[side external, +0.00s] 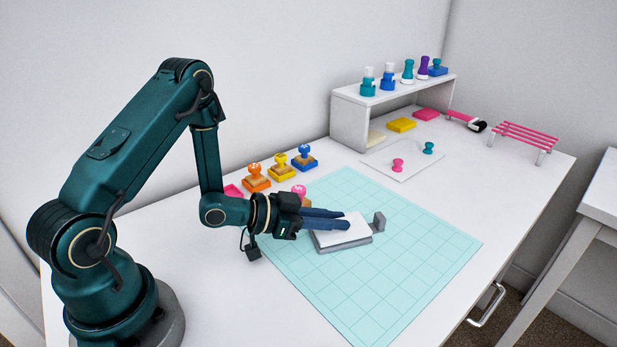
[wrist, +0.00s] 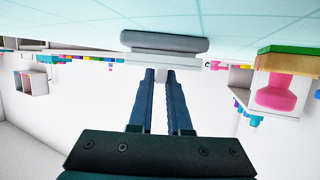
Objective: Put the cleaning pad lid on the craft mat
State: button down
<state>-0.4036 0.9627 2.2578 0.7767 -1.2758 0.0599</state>
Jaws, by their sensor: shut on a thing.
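The cleaning pad lid, which I take to be the flat white slab (side external: 334,239), is at the craft mat (side external: 400,275) together with a grey base (side external: 345,246). In the wrist view the white slab (wrist: 165,59) lies against the rounded grey slab (wrist: 165,43), with the mat behind. My gripper (side external: 349,219) reaches over the white slab from the left. In the wrist view its fingertips (wrist: 160,74) are close together with a pale piece between them. The exact grip and any gap below the base are hard to tell.
A small upright grey piece (side external: 379,221) is just past the fingertips. Several stamps, including an orange one (side external: 257,179), stand behind the mat. A white shelf (side external: 360,112) is at the back, with a pink rack (side external: 525,134) to its right. The mat's front is clear.

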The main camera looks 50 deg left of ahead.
jog(key=shift+f, duration=0.25)
jog(key=c, duration=0.9)
grip_release()
jog(key=shift+o, duration=0.2)
